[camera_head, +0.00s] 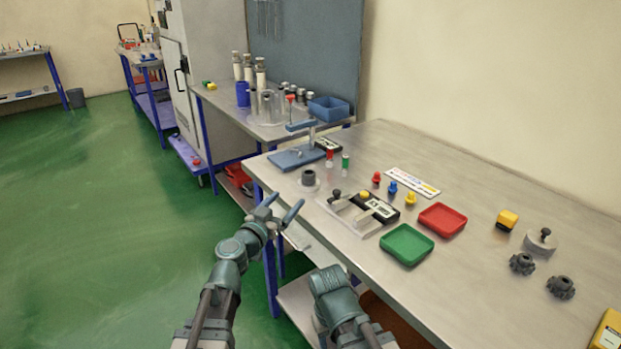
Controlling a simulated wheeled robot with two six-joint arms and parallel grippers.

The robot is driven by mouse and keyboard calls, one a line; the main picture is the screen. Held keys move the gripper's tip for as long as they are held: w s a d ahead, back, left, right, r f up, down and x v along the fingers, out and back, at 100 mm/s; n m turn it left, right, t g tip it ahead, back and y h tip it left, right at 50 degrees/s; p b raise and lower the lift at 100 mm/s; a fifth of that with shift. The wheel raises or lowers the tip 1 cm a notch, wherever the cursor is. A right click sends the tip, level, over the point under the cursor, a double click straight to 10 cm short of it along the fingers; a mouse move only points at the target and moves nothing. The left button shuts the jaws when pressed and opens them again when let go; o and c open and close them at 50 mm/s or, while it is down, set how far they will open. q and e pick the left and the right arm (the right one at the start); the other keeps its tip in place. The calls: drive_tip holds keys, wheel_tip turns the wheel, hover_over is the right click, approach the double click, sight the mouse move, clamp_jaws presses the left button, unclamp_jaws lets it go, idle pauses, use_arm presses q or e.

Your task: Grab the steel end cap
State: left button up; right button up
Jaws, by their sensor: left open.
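My left gripper (284,207) is open and empty, in front of the near left edge of the steel workbench (480,300). Which thing is the steel end cap is not certain. A round light-grey metal piece with a dark knob (541,241) lies at the right of the bench, far from my left gripper. A dark round piece on a grey base (309,179) stands near the bench's left edge, closer to the gripper. My right arm shows at the bottom, but its gripper fingers do not.
A green tray (407,244) and a red tray (442,219) lie mid-bench. Behind them are red, blue and yellow knobs, and left of them a fixture (362,211). A blue press (297,157) stands at the far left corner.

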sight(305, 176)
use_arm(q)
drive_tip(key=x, duration=0.8)
drive_tip(key=shift+w+d+r, duration=0.1)
drive_tip(key=shift+w, duration=0.2)
drive_tip(key=shift+w+d+r+p, duration=0.1)
drive_tip(key=shift+w+r+p, duration=0.1)
drive_tip(key=shift+p, duration=0.1)
drive_tip(key=w+r+p, duration=0.1)
drive_tip(key=w+d, duration=0.1)
drive_tip(key=shift+w+d+r+p, duration=0.25)
drive_tip(key=shift+w+r+p, duration=0.1)
drive_tip(key=shift+r+p, duration=0.05)
drive_tip(key=shift+w+d+f+b, duration=0.15)
drive_tip(key=shift+w+d, duration=0.05)
drive_tip(key=shift+w, duration=0.15)
drive_tip(key=shift+w+d+f+b, duration=0.15)
drive_tip(key=shift+w+d, duration=0.05)
drive_tip(key=shift+w, duration=0.2)
drive_tip(key=shift+s, duration=0.1)
clamp_jaws()
